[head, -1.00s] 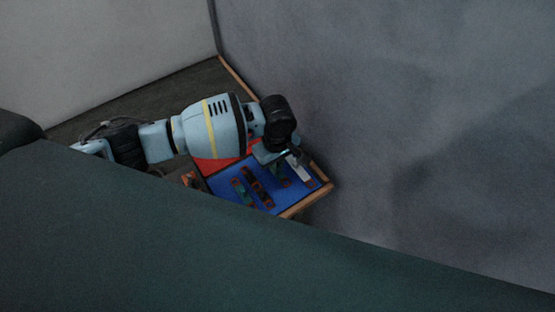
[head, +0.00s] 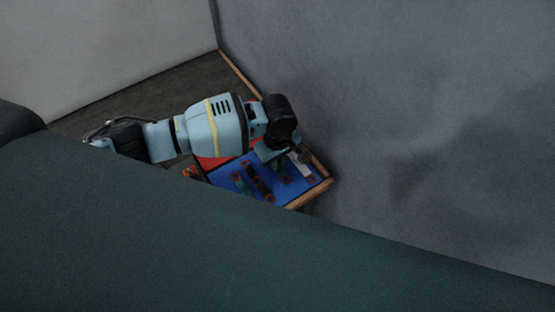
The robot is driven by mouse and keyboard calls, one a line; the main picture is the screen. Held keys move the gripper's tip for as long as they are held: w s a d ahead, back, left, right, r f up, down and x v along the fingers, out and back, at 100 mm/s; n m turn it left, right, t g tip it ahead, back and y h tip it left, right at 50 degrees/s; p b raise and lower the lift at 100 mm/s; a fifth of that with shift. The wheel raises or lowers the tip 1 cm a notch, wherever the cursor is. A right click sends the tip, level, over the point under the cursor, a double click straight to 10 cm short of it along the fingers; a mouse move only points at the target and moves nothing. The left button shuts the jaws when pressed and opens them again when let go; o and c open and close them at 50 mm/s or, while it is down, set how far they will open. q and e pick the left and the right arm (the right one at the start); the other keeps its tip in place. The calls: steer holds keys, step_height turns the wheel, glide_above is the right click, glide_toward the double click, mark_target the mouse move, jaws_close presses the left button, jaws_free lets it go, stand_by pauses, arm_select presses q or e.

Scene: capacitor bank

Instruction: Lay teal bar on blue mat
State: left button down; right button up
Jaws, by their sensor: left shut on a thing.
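The blue mat (head: 270,199) lies on a wood-edged surface below the wall, with several bars on it. My left gripper (head: 282,158) is over the mat's right part, pointing down. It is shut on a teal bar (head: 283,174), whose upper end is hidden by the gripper. The bar is at or just above the mat; I cannot tell if it touches. Another teal bar (head: 239,183) lies at the mat's left. A dark brown bar (head: 257,181) lies between them, and a pale bar (head: 302,168) lies to the right. My right gripper is not in view.
A red area (head: 212,162) borders the mat at the back left, partly hidden by my left arm. A wooden edge (head: 311,195) runs along the mat's right end. The grey wall (head: 420,130) stands close beyond. A large dark green surface (head: 200,240) blocks the lower view.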

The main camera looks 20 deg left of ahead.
arm_select(q)
steer(key=shift+f, duration=0.5)
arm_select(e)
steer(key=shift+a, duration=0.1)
arm_select(q)
steer(key=c, duration=1.4)
jaws_free()
steer(key=shift+c, duration=0.2)
